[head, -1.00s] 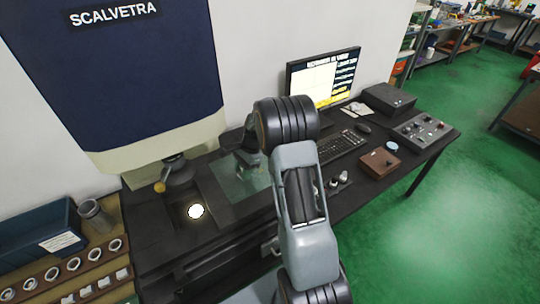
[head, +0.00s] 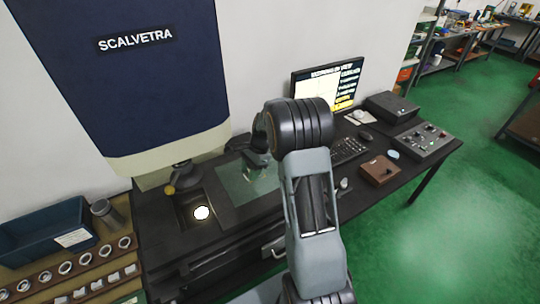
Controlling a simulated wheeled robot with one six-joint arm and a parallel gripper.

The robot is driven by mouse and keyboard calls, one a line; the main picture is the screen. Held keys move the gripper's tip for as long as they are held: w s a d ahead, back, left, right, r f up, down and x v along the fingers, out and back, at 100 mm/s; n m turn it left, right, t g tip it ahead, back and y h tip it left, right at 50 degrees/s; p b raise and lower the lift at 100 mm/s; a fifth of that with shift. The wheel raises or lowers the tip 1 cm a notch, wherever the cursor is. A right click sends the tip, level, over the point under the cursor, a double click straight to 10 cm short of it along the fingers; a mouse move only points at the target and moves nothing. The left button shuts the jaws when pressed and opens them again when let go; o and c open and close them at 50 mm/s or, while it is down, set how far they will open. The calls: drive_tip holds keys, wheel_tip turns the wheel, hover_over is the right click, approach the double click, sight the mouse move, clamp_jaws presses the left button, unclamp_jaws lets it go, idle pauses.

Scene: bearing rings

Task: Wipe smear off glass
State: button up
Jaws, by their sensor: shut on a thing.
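The glass plate (head: 236,186) is a greenish, see-through pane set in the dark stage of the measuring machine. A faint pale patch, perhaps the smear, shows on its right part, but its edges are unclear. My gripper (head: 259,162) points down at the far right part of the glass, left of my arm's big dark joint. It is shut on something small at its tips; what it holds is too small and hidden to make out. I cannot tell whether it touches the glass. My arm hides the area to the right of the glass.
A monitor (head: 328,88), keyboard (head: 348,150), brown box (head: 379,170) and control box (head: 420,139) stand right. A ring rack (head: 75,272) and blue bin (head: 45,235) stand left.

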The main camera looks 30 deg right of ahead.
drive_tip(key=shift+r, duration=1.1)
